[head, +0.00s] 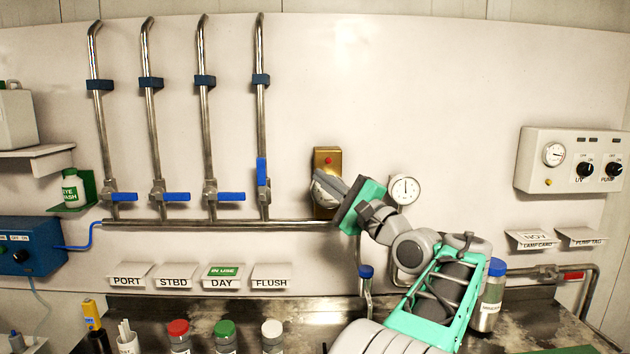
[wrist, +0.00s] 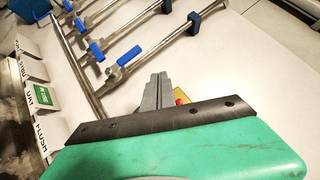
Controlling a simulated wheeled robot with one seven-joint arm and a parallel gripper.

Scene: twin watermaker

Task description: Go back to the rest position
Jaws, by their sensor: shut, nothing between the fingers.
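My gripper (head: 326,188) is raised in front of the back wall, near the middle of the head view. Its fingers are together and empty, and they also show in the wrist view (wrist: 157,88). The fingers overlap the lower part of a brass plate (head: 327,155) with a red button; I cannot tell whether they touch it. In the wrist view the plate is mostly hidden behind the fingers. My arm reaches up from the lower right, bent over the counter.
Several pipes with blue valve handles stand left; the rightmost handle (head: 262,171) is upright, the others horizontal. A gauge (head: 405,189) is close behind my wrist. A blue-capped bottle (head: 489,300) stands beside my arm. Capped jars (head: 225,337) line the counter. The upper wall is clear.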

